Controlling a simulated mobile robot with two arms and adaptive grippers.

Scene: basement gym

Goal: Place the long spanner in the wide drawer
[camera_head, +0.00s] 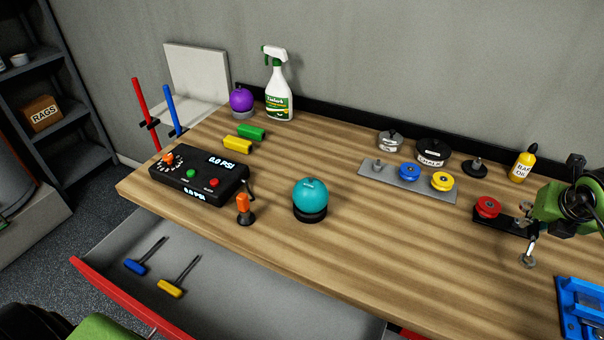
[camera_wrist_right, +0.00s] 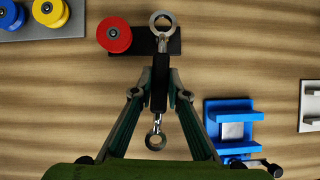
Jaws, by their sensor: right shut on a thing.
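The long spanner is dark in the middle with a metal ring at each end. In the right wrist view the spanner (camera_wrist_right: 161,88) is between the fingers of my right gripper (camera_wrist_right: 160,94). In the head view my right gripper (camera_head: 532,222) is at the right of the workbench, and the spanner's lower ring (camera_head: 527,262) hangs below it. The wide drawer (camera_head: 250,300) under the bench's front is pulled open, with a red front. A blue and a yellow T-handle tool lie in its left part. My left gripper's green body shows at the bottom left; its fingertips are hidden.
The workbench (camera_head: 390,255) holds a pressure box (camera_head: 200,178), a teal ball weight (camera_head: 310,196), an orange-handled tool (camera_head: 243,208) and a plate with coloured discs (camera_head: 408,180). A red disc on a black base (camera_head: 488,207) and a blue holder (camera_head: 580,305) are near my right gripper. The drawer's right part is clear.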

